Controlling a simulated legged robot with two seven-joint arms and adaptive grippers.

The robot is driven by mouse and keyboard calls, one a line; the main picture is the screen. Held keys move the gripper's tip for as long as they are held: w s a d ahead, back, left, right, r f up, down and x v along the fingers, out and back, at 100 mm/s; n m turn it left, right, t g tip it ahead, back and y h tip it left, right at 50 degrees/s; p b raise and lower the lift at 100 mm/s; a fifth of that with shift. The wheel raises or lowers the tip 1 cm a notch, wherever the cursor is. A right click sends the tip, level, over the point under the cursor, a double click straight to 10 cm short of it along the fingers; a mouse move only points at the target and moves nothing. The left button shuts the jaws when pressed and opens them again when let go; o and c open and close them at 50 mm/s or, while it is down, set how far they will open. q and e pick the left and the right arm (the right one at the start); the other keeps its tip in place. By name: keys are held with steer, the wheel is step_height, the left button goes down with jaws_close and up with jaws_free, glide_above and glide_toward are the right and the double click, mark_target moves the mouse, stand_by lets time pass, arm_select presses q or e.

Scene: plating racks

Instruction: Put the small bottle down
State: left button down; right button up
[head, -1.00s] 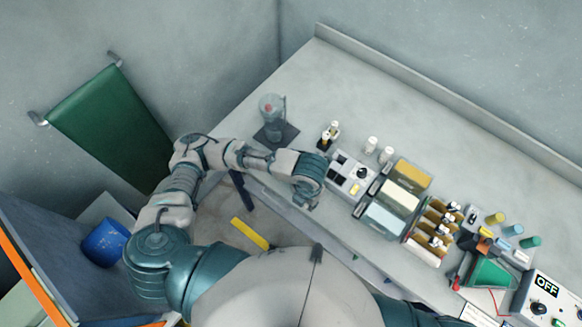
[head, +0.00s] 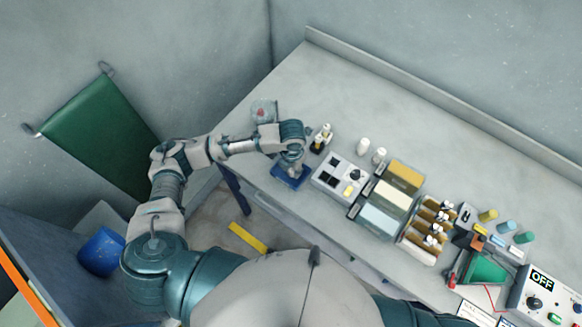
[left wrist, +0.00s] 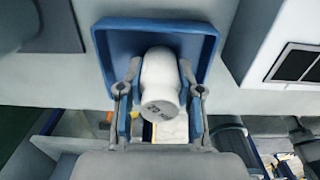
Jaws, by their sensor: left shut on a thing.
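The small bottle (left wrist: 162,80) is white, with dark lettering on its end, and sits between the fingers of my left gripper (left wrist: 161,95) in the left wrist view. The gripper is shut on it. A blue square tray (left wrist: 205,30) with a raised rim lies behind the bottle there. In the head view my left gripper (head: 292,166) points down over the same blue tray (head: 283,181) near the table's front edge. The hand hides the bottle in that view. I cannot tell whether the bottle touches the tray floor. My right gripper is out of view.
A grey switch box (head: 340,178) stands just right of the tray. Small dark bottles (head: 320,140) and two white bottles (head: 362,146) stand behind it. A clear vessel (head: 264,112) is behind the left hand. Racks (head: 390,195) fill the right; the table's back is clear.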

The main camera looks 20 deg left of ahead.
arm_select(q)
steer(key=shift+d, duration=0.1)
steer(key=c, duration=1.1)
jaws_free()
steer(key=shift+f, duration=0.1)
steer(key=o, duration=0.3)
steer(key=shift+a, duration=0.35)
steer(key=shift+o, duration=0.2)
steer(key=shift+a, duration=0.4)
steer(key=r, duration=0.7)
steer(key=d+r, duration=0.1)
steer(key=r, duration=0.3)
steer(key=shift+a+r, duration=0.25)
steer(key=shift+r, duration=0.3)
steer(key=shift+d, duration=0.1)
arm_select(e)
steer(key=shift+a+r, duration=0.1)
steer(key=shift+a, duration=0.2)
arm_select(q)
steer(key=shift+d, duration=0.1)
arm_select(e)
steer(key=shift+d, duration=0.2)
